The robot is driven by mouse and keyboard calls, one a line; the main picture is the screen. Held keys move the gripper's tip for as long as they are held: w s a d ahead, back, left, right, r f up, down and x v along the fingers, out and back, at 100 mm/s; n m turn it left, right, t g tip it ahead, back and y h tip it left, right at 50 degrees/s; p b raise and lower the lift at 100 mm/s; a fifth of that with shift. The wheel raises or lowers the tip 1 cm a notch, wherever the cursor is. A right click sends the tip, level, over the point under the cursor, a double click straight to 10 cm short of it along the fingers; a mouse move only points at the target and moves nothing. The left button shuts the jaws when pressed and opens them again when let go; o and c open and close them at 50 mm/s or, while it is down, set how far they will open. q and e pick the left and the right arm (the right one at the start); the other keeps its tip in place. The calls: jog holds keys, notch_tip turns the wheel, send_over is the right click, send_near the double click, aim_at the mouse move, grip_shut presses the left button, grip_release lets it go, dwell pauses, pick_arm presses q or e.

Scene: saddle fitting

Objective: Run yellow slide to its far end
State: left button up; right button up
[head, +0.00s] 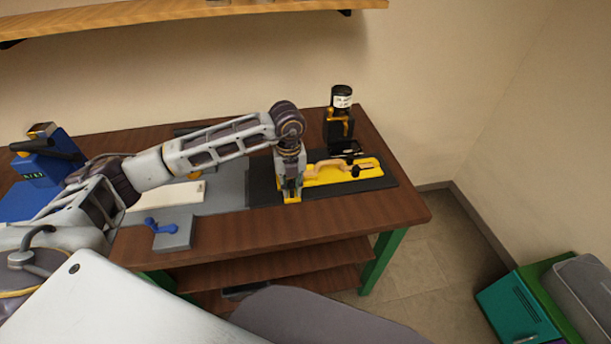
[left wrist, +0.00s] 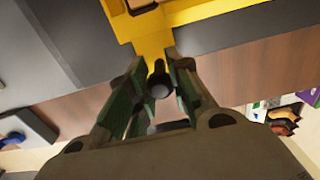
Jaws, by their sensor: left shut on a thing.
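The yellow slide (head: 340,172) lies on a black base plate (head: 376,183) at the right part of the workbench. In the left wrist view the yellow part (left wrist: 153,35) narrows to a tab that runs between my fingers. My left gripper (head: 291,190) points down at the near left end of the yellow part. In the left wrist view the left gripper (left wrist: 158,85) is shut on the tab, around a dark round piece (left wrist: 160,88). A tan curved piece (head: 325,165) lies over the yellow slide. My right gripper is not in view.
A blue handle on a grey block (head: 164,230) and a white bar (head: 165,195) are left of the gripper. The bench's front edge (head: 350,222) is close to the gripper. The bench's right end is clear.

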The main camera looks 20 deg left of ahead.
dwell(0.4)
pick_arm(q)
jog(key=shift+w+d, duration=0.4)
jog(key=shift+d, duration=0.2)
jog(key=shift+w+d+b, duration=0.3)
jog(key=shift+w+d, duration=0.1)
jog(key=shift+d, duration=0.2)
dwell(0.5)
jog(key=shift+w+d, duration=0.25)
jog(key=shift+d, duration=0.2)
jog(key=shift+r, duration=0.1)
jog(key=shift+d, duration=0.1)
jog(key=shift+o, duration=0.3)
jog(key=shift+d, duration=0.1)
